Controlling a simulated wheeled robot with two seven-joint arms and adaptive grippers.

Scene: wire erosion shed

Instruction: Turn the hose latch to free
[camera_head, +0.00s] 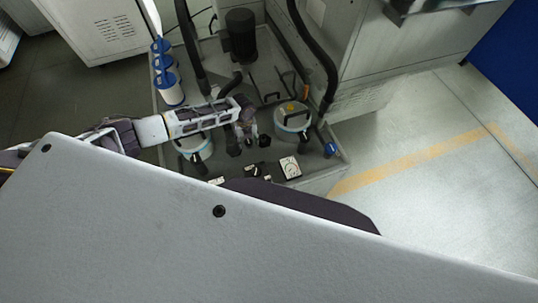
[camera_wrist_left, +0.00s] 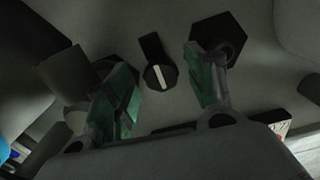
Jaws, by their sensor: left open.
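A black knob (camera_wrist_left: 160,76) with a white bar across its face, which looks like the hose latch, shows in the left wrist view. The bar is near upright, leaning slightly. A dark tab (camera_wrist_left: 152,46) extends from the knob's top. My left gripper (camera_wrist_left: 165,88) is open, with one green-padded finger on each side of the knob and visible gaps to both. In the head view my left gripper (camera_head: 247,132) is over the grey unit, between two round canisters; the knob cannot be made out clearly there. My right gripper is not in view.
A white-lidded canister (camera_head: 293,119) with a handle stands right of the gripper, another (camera_head: 195,148) below the arm. A black motor (camera_head: 240,36), thick black hose (camera_head: 314,50) and a gauge (camera_head: 290,167) are near. A black hexagonal fitting (camera_wrist_left: 220,36) sits behind one finger.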

